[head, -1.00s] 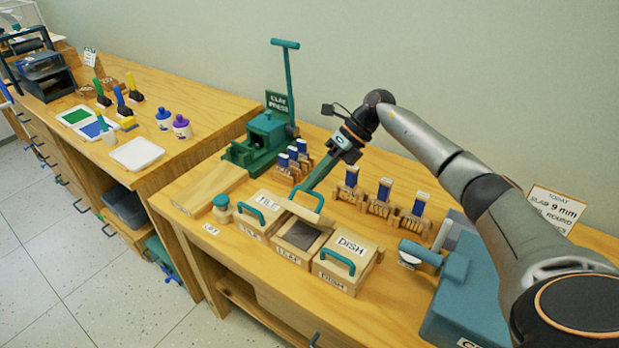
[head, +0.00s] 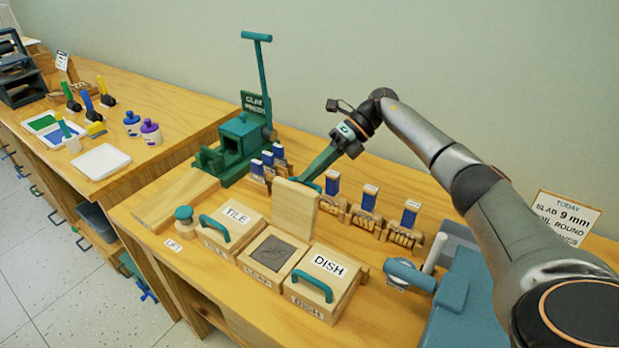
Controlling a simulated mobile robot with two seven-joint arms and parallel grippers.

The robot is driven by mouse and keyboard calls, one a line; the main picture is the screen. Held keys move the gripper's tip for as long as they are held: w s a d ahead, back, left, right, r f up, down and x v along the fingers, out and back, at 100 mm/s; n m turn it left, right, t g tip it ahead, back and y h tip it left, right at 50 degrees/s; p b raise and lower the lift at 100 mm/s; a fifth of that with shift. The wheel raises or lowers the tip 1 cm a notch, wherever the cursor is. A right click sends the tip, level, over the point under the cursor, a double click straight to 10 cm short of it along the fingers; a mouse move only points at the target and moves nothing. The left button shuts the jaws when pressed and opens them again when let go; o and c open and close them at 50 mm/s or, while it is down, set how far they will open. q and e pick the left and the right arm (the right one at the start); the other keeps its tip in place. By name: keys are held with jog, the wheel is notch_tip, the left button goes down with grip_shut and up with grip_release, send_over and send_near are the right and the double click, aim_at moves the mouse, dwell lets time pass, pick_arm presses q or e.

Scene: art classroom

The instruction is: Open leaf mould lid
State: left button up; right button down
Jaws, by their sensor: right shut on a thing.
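The leaf mould box (head: 241,265) is the middle one of three wooden boxes, and its front label is hard to read. It stands open, with a dark leaf-patterned slab (head: 275,252) inside. Its plain wooden lid (head: 295,209) stands nearly upright at the back of the box, its broad face toward me. My right gripper (head: 313,178) reaches down behind the lid's upper edge and is shut on the lid's teal handle, which is mostly hidden by the lid. My left gripper is out of view.
The closed TILE box (head: 236,215) and DISH box (head: 328,264) flank the open one. A row of blue-topped tools (head: 369,197) in wooden holders stands behind. A green slab press (head: 238,140) is at the back left; a blue machine (head: 455,305) is at the right.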

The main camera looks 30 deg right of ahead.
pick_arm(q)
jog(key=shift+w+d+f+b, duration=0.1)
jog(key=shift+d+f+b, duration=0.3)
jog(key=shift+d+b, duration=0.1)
pick_arm(e)
notch_tip(320, 180, down, 2)
jog(key=shift+s+d, duration=0.1)
jog(key=c, duration=1.1)
grip_release()
jog(key=shift+o, duration=1.1)
jog(key=shift+w+d+r, duration=0.1)
jog(key=shift+w, duration=0.1)
jog(key=shift+v, duration=3.05)
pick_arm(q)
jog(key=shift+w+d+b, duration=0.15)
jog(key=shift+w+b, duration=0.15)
pick_arm(e)
jog(key=shift+v, duration=0.75)
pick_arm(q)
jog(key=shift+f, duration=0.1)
pick_arm(e)
jog(key=shift+r, duration=0.1)
